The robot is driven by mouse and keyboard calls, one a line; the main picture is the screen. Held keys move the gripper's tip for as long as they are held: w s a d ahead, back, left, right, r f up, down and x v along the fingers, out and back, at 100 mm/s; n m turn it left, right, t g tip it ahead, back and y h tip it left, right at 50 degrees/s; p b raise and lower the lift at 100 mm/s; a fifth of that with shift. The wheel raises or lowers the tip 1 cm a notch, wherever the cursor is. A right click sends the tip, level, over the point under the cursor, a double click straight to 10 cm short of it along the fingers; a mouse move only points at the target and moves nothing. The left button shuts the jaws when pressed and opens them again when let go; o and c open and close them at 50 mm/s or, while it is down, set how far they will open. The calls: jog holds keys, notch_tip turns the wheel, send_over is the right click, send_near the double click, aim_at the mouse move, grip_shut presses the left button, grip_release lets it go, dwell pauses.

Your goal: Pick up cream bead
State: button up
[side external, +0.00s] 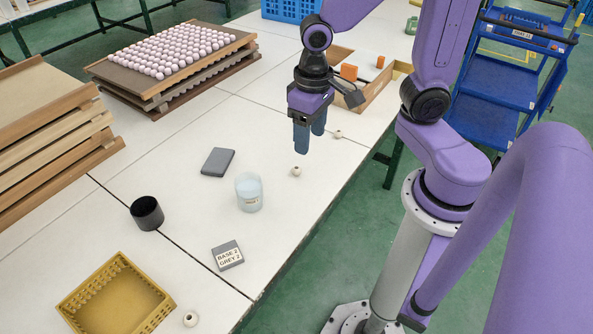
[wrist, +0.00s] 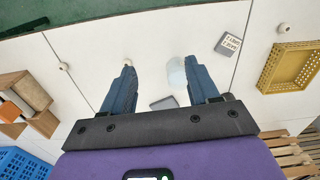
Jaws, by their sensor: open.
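Three small cream beads lie on the white table. One bead (side external: 296,171) sits just below and in front of my gripper (side external: 310,140), near the frosted jar; another bead (side external: 338,134) lies behind it to the right. A third bead (side external: 190,319) is by the yellow basket at the front edge. In the wrist view my gripper (wrist: 160,82) is open and empty, its blue fingers wide apart. There, one bead (wrist: 128,61) peeks out at the left fingertip, one bead (wrist: 64,66) is farther left, and one bead (wrist: 283,28) is at the upper right.
A frosted jar (side external: 249,193), grey slab (side external: 218,162), black cup (side external: 147,213), labelled grey block (side external: 228,255) and yellow basket (side external: 117,297) stand on the table. A wooden box (side external: 397,77) is behind my gripper. A tray (side external: 119,79) holds many pale pink balls.

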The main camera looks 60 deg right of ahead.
jog(key=w+d+f+m, duration=0.3)
jog(key=w+d+m, duration=0.1)
jog(key=w+m, duration=0.4)
jog(key=m, duration=1.3)
send_over(296, 170)
notch_tip(296, 170, down, 4)
jog(key=f, duration=0.8)
jog(key=d+f, duration=0.1)
jog(key=f, duration=0.3)
jog(key=shift+w+f, duration=0.35)
jog(key=shift+s+d+f, duration=0.15)
jog(key=shift+f, duration=2.45)
jog(key=c, duration=1.1)
